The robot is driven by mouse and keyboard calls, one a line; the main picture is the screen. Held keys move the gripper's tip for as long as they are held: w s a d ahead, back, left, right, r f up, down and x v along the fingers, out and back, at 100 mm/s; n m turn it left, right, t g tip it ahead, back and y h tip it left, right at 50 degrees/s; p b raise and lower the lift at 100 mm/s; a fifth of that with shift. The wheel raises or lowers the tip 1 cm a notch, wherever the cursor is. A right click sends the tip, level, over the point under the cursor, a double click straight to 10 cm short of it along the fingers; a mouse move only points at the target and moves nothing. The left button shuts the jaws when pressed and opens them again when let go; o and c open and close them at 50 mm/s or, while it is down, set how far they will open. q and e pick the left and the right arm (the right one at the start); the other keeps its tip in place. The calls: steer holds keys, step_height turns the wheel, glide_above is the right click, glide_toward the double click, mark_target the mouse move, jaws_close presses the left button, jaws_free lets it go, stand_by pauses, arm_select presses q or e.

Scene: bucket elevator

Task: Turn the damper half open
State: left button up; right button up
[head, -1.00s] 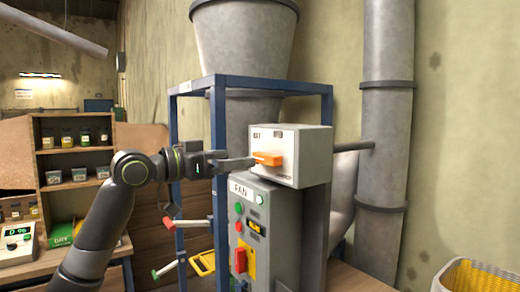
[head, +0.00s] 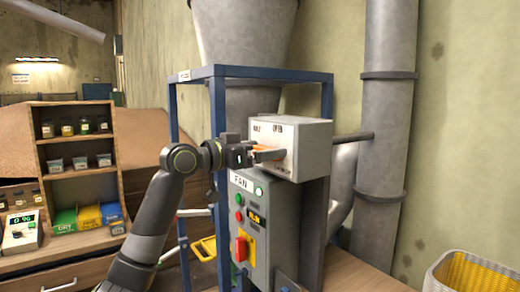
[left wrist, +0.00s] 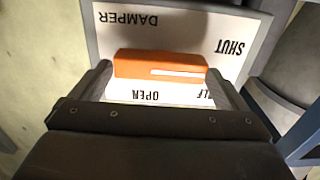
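The damper box (head: 305,150) is a pale box on the blue frame. Its orange handle (head: 268,150) is partly hidden in the head view. In the left wrist view the orange handle (left wrist: 150,64) lies lengthwise between my fingers, its white line toward the SHUT side. The damper's white face (left wrist: 175,32) appears upside down, with OPEN and part of HALF below the handle. My left gripper (head: 262,154) is at the handle; its fingers (left wrist: 160,72) are wide apart, one by each end. I cannot tell whether they touch it. My right gripper is not in view.
The fan control box (head: 255,225) stands below the damper, with buttons and a red switch. Blue frame posts (head: 218,115) stand close to my arm. A grey pipe (head: 388,120) is right. A shelf (head: 75,140) with jars is left, and a yellow-lined basket (head: 475,275) is lower right.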

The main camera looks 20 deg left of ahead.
arm_select(q)
steer(key=c, duration=0.7)
steer(key=shift+m, duration=0.3)
steer(key=shift+s+d+f+m+b, duration=0.15)
steer(key=shift+m+b, duration=0.35)
steer(key=shift+m, duration=1.5)
steer(key=shift+s+d+m+b, duration=0.15)
steer(key=shift+m+b, duration=0.3)
steer(key=shift+m, duration=1.55)
steer(key=shift+w, duration=0.1)
steer(key=o, duration=0.9)
